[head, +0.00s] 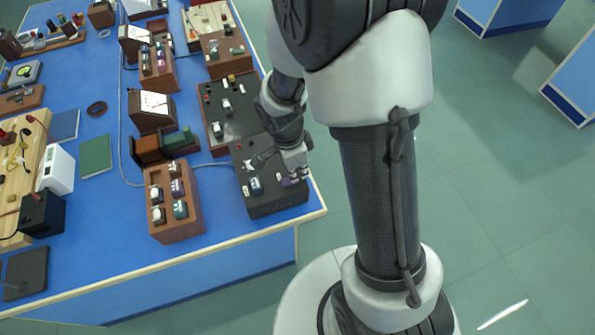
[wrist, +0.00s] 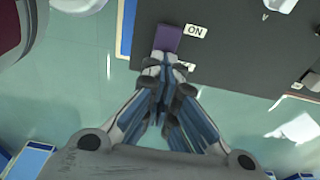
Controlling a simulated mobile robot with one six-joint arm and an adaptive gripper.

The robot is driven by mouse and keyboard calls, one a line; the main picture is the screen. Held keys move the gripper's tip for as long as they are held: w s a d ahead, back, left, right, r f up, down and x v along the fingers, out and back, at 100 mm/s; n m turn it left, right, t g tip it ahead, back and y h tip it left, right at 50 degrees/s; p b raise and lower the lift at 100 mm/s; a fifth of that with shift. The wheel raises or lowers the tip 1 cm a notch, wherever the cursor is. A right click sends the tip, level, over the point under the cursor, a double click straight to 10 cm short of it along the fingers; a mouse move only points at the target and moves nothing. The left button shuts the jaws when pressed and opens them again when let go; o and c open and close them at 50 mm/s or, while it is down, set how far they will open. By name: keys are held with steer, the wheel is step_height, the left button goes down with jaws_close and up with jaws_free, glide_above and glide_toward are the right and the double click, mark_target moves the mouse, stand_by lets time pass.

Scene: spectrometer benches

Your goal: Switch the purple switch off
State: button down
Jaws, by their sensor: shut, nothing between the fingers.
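The purple switch (wrist: 168,38) sits near the edge of a black box, with a white "ON" label (wrist: 195,31) beside it in the wrist view. A second small label lies partly hidden behind my fingers. My gripper (wrist: 164,62) is shut and empty, its fingertips right at the switch's near end; I cannot tell whether they touch it. In the head view my gripper (head: 298,175) is over the right part of the black box (head: 278,208), at the bench corner, and a bit of purple (head: 287,182) shows beside it. The switch's tilt is not clear.
The blue bench (head: 105,262) ends just right of the box, with open floor (head: 480,220) beyond.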

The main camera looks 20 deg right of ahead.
steer(key=shift+s+a+f, duration=0.1)
steer(key=shift+a+r, duration=0.35)
steer(key=shift+a, duration=0.35)
steer(key=shift+r, duration=0.1)
